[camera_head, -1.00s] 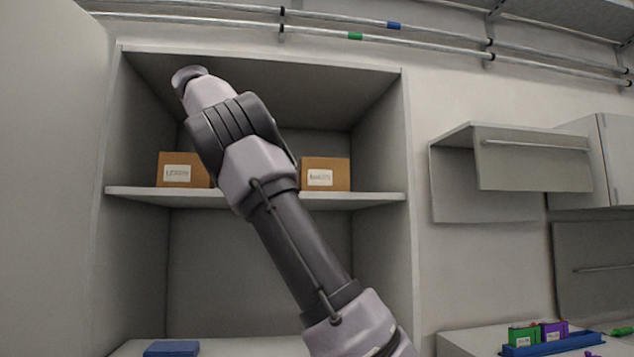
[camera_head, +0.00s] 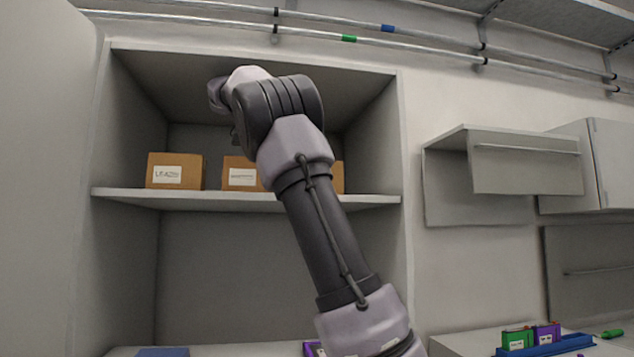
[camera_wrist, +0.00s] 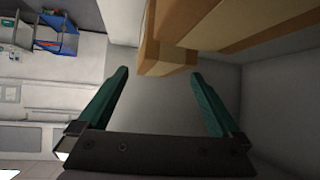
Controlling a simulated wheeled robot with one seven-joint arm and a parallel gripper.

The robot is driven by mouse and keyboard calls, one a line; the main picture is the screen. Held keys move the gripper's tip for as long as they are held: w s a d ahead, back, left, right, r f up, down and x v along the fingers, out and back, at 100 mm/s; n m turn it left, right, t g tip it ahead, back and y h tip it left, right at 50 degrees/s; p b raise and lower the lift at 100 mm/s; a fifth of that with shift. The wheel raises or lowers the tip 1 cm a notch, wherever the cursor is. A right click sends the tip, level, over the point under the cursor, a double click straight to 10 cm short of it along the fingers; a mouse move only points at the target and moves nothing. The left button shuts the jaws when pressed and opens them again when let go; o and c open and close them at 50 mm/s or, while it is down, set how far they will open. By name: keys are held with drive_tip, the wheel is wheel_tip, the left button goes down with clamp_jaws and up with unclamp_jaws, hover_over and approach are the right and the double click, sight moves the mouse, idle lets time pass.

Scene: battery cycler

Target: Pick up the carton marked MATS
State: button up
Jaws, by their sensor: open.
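Three brown cartons stand on the upper shelf in the head view. The left carton (camera_head: 175,171) has a white label that seems to read LEADS. The middle carton (camera_head: 240,172) has a label too small to read. The right carton (camera_head: 338,177) is mostly hidden behind my arm, its label covered. I cannot tell which one is marked MATS. My gripper (camera_wrist: 158,74) is open and empty in the wrist view, its teal fingers apart. A brown carton (camera_wrist: 168,58) shows just beyond the fingertips, with more carton surface at the top right. In the head view the fingers are hidden.
The shelf board (camera_head: 130,194) and the cabinet side walls and top enclose the cartons closely. A blue item (camera_head: 163,352) lies low in the cabinet. A blue tray (camera_head: 545,346) with green and purple items stands on the counter at right.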

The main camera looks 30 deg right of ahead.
drive_tip(key=x, duration=0.3)
drive_tip(key=r+x, duration=0.1)
drive_tip(key=shift+d+f, duration=0.25)
drive_tip(key=shift+d, duration=0.3)
clamp_jaws()
